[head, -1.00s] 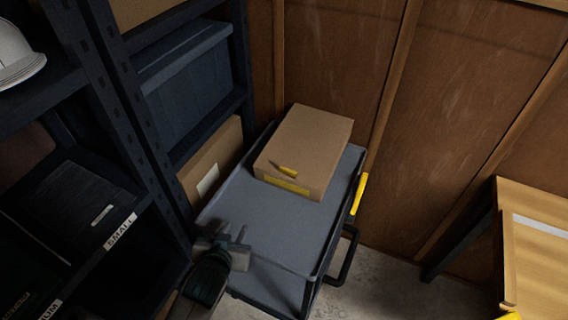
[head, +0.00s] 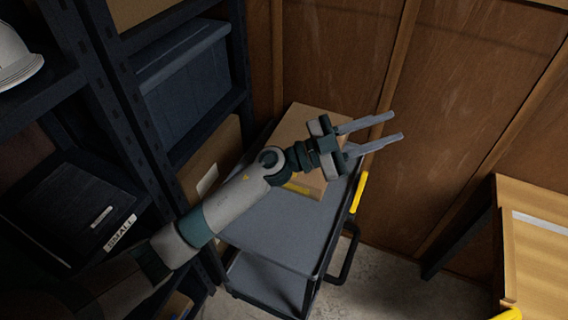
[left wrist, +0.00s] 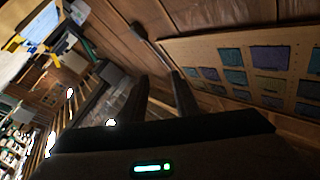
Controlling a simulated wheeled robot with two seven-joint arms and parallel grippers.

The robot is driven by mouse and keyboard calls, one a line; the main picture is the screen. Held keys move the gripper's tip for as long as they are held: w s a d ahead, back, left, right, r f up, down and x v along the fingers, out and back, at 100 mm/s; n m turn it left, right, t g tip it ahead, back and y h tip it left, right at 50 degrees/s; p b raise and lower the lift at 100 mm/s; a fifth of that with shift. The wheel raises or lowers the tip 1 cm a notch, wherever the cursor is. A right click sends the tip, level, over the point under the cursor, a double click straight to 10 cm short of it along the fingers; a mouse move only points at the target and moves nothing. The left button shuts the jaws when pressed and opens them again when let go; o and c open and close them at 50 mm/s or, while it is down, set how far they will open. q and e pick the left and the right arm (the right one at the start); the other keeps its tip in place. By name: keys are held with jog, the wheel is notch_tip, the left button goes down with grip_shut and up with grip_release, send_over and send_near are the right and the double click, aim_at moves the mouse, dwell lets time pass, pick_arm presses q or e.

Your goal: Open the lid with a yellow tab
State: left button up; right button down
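A brown cardboard box (head: 299,122) sits on the far end of the grey cart's top tray (head: 270,222). A yellow strip (head: 297,187) shows on its near side, partly behind my arm. My left gripper (head: 382,129) is in front of the box in the head view, with its fingers pointing right past the box's right edge. The fingers are apart with nothing between them. The left wrist view shows the two dark fingers (left wrist: 158,95) apart, with no box in sight. My arm hides the middle of the box and its tab. My right gripper is not in view.
A dark shelving rack with a blue-grey bin (head: 185,80) and a black box (head: 88,208) stands at the left. The cart has a black handle (head: 346,258) and a yellow piece (head: 358,193). A wooden table (head: 535,240) stands at the right.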

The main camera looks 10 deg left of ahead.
pick_arm(q)
notch_tip(320, 180, down, 11)
jog(key=w+a+m+g+y, duration=0.1)
jog(key=a+m+g+y, duration=0.1)
jog(key=m+g+y, duration=0.6)
jog(key=w+a+n+t+y, duration=0.1)
jog(key=w+a+n+y, duration=0.2)
jog(key=a, duration=0.7)
jog(key=w+a+n+t+y, duration=0.2)
jog(key=w+a+n+y, duration=0.2)
jog(key=w+a+y, duration=0.4)
jog(key=shift+a+r+y, duration=0.3)
jog(key=shift+a+y, duration=0.4)
jog(key=shift+a, duration=0.3)
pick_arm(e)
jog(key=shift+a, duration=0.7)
pick_arm(q)
jog(key=shift+f, duration=0.1)
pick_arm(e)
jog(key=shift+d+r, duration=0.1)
